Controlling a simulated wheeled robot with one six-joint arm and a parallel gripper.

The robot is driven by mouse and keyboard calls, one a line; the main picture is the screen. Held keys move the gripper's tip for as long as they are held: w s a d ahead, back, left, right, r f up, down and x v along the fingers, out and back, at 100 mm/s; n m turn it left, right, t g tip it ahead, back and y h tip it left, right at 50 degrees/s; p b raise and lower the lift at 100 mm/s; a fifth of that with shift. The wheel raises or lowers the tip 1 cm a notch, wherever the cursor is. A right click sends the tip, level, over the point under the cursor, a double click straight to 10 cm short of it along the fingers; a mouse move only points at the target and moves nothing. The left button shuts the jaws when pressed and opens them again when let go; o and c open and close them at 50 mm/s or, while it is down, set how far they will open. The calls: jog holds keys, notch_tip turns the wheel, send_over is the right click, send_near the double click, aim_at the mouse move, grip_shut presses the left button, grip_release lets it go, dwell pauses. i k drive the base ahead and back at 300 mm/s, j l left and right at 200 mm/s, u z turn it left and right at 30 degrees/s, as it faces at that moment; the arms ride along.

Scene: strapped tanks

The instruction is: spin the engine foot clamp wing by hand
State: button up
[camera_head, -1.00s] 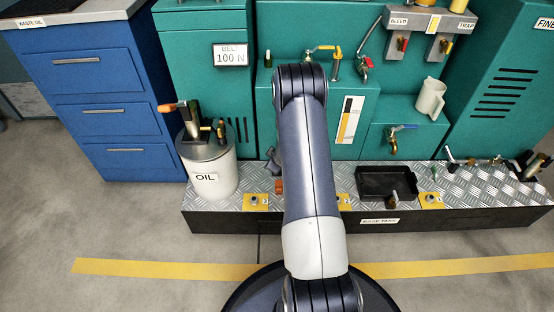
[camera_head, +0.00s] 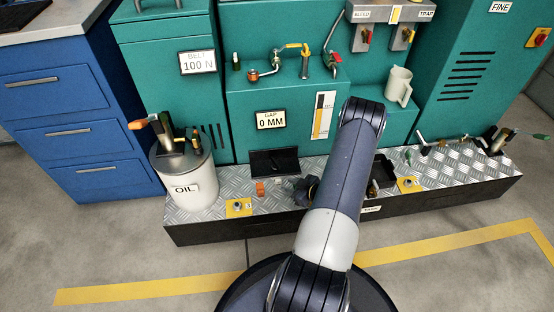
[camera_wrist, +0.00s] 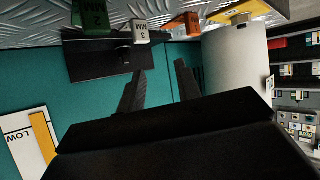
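My gripper (camera_head: 307,190) is low over the tread-plate base, left of my forearm and partly hidden by it. In the wrist view, my gripper (camera_wrist: 160,70) has its two dark fingers apart with nothing between them. No part can be clearly identified as the engine foot clamp wing. Yellow foot pads with bolts are on the base, one at left (camera_head: 238,207) and one at right (camera_head: 408,185). A black bracket (camera_head: 275,162) stands against the teal housing; it also shows in the wrist view (camera_wrist: 95,62), beyond the fingertips.
Small blocks stand near the bracket: green marked 2 MM (camera_wrist: 90,18), white marked 3 MM (camera_wrist: 140,32) and orange (camera_wrist: 182,25). A white oil can (camera_head: 186,178) is at left, a black tray (camera_head: 384,172) at right. A sign (camera_head: 271,120) reads GAP 0 MM. Floor in front is clear.

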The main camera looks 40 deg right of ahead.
aim_at(275, 165)
jog(key=i+j+z, duration=0.7)
jog(key=z, duration=0.15)
